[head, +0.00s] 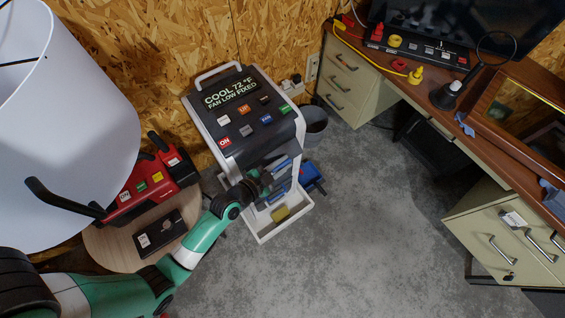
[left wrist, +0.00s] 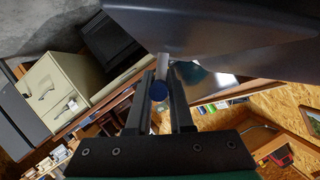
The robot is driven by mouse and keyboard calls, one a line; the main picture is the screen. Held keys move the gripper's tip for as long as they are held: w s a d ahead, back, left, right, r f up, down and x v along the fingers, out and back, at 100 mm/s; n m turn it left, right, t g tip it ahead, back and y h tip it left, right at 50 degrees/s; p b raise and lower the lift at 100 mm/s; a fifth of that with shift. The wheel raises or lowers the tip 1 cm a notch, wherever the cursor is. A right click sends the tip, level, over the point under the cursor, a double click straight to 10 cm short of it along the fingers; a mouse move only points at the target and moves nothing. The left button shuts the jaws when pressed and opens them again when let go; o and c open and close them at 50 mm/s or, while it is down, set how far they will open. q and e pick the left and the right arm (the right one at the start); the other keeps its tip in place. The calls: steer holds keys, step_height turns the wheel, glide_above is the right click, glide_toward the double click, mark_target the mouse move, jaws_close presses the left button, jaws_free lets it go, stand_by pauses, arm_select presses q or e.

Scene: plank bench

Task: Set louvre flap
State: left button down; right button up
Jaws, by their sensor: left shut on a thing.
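The portable air conditioner (head: 262,130) is white and dark grey and stands on the floor against the wall. Its display reads COOL 72 °F, FAN LOW FIXED. Its front louvre area (head: 283,165) shows dark slats with blue parts, partly hidden by my arm. My left gripper (head: 262,181) is at this front, at the left side of the louvre. How far the flap is tilted is unclear. My right gripper is not in view.
A large white lampshade (head: 60,120) fills the left. A round wooden table (head: 110,245) holds a red device (head: 150,185) and a black box (head: 160,232). A grey bin (head: 314,125) stands behind the unit. A desk with drawers (head: 350,80) is at right. Floor between is clear.

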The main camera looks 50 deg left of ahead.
arm_select(q)
steer(key=shift+f+m+y, duration=0.4)
steer(key=shift+f+m, duration=0.05)
steer(key=shift+m, duration=0.05)
steer(key=c, duration=0.8)
jaws_free()
steer(key=p+v, duration=0.1)
steer(key=v, duration=1)
steer(key=shift+s, duration=0.3)
